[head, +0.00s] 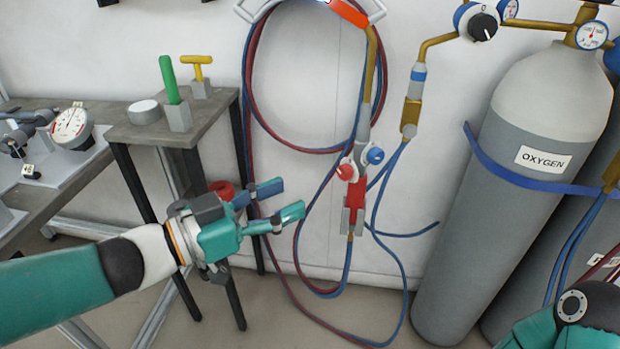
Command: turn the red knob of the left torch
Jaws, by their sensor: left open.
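A torch (366,115) hangs in front of the white wall with its brass tube upward. At its lower end are a red knob (345,171) on the left, a blue knob (375,155) on the right and a red and grey body (354,199). My left gripper (291,198) is open and empty, its two teal fingers pointing right toward the torch. The fingertips are left of the red knob and slightly lower in the picture, apart from it. Part of my right arm shows at the bottom right; its gripper is out of view.
Red and blue hoses (247,85) loop around and below the torch. A grey oxygen cylinder (480,230) with a blue strap stands right. A small table (215,115) with a green-handled and a yellow-handled item is left, behind my left arm.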

